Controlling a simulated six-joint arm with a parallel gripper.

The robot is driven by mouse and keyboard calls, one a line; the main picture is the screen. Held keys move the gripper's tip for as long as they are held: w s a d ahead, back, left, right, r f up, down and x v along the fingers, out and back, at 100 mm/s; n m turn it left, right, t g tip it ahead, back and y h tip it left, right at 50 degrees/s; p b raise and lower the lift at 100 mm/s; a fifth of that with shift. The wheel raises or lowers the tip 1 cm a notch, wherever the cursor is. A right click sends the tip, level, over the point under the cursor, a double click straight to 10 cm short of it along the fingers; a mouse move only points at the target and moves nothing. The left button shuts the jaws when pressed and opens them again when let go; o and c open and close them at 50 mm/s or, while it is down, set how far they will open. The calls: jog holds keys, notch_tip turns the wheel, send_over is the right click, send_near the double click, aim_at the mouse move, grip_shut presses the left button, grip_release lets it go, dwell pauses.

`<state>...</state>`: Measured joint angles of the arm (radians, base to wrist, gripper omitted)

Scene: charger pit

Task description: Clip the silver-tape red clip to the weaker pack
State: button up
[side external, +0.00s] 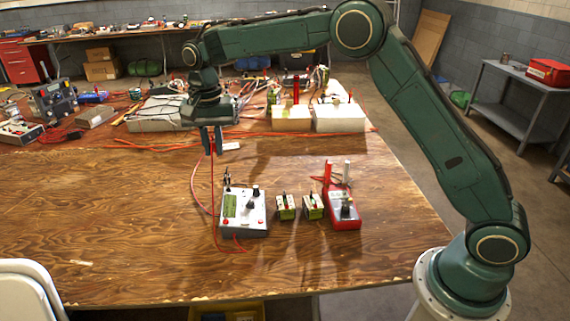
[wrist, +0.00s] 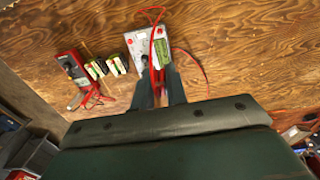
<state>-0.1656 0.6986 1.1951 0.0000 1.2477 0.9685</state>
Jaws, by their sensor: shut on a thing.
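My gripper (side external: 212,141) hangs above the table, behind and left of the meter, shut on a red clip (wrist: 158,77) whose red lead runs down to the meter. I cannot make out silver tape on it. The white meter (side external: 257,210) has a green display and a dark knob; a dark clip (side external: 227,178) stands behind it. Two small green-and-cream packs (side external: 286,207) (side external: 312,207) sit side by side right of the meter, apart from the gripper. The red-based charger box (side external: 345,222) is right of them, with a red upright piece (side external: 328,174) and a pale one (side external: 347,172) behind.
White boxes (side external: 339,118) and tangled red wires stand along the table's back. Bench instruments (side external: 54,98) crowd the back left. The front and left of the wooden table (side external: 120,220) are clear. A thin red lead curves beside the meter.

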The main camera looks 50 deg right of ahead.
jog(key=s+d, duration=0.4)
jog(key=d, duration=0.4)
jog(key=s+d, duration=0.5)
jog(key=d, duration=0.3)
jog(key=shift+w+d+f, duration=0.1)
jog(key=shift+f, duration=3.3)
jog(key=shift+w+f, duration=0.1)
jog(key=shift+f, duration=3.3)
jog(key=shift+f, duration=0.25)
jog(key=shift+f, duration=3.15)
jog(key=shift+f, duration=0.35)
jog(key=o, duration=0.8)
